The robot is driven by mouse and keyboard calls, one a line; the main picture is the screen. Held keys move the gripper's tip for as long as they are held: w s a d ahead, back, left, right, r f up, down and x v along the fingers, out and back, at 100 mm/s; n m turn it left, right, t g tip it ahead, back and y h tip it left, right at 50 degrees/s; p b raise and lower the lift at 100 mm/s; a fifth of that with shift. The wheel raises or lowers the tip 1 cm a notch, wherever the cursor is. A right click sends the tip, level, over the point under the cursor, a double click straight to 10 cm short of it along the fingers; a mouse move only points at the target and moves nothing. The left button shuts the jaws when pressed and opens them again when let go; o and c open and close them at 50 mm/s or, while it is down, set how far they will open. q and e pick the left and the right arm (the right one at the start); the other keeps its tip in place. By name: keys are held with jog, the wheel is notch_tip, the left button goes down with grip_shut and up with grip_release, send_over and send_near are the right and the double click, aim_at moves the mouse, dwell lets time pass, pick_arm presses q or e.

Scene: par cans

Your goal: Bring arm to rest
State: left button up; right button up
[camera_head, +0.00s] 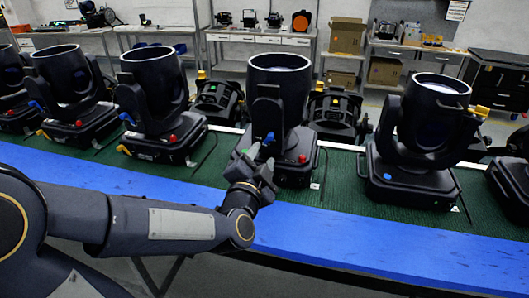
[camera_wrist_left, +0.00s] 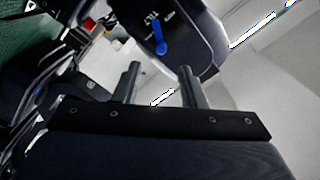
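My left gripper (camera_head: 257,161) reaches from the left over the blue table edge, in front of the middle black par can (camera_head: 280,95). In the left wrist view, its two fingers (camera_wrist_left: 160,82) are apart with nothing between them. The par can's yoke, marked TILT, shows just beyond the fingertips. A blue lever (camera_wrist_left: 159,38) on it hangs in line with the gap between the fingers. The lever (camera_head: 268,138) also shows in the head view, just above the gripper. I cannot tell whether the fingers touch the can. My right gripper is not in view.
More par cans stand in a row on the green mat (camera_head: 335,195), one at left (camera_head: 153,90) and one at right (camera_head: 436,125). Smaller black fixtures (camera_head: 218,100) stand behind. The blue front strip (camera_head: 340,235) is clear right of my arm. Benches and cardboard boxes (camera_head: 347,36) are farther back.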

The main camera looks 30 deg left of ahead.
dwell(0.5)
pick_arm(q)
jog(key=s+d+f+n+g+h, duration=0.2)
jog(key=s+f+n+g, duration=0.1)
jog(key=s, duration=0.4)
jog(key=s+d+f+n+g+h, duration=0.2)
jog(key=s+f+n+g+h, duration=0.1)
jog(key=s, duration=0.5)
jog(key=s+d+f+n+g+h, duration=0.2)
jog(key=s+f+g+h, duration=0.1)
jog(key=s, duration=0.4)
jog(key=f+g, duration=0.1)
jog(key=g, duration=0.1)
jog(key=shift+s+d+f+n+g, duration=0.15)
jog(key=shift+d+f+n+g, duration=0.1)
jog(key=shift+n+g, duration=0.15)
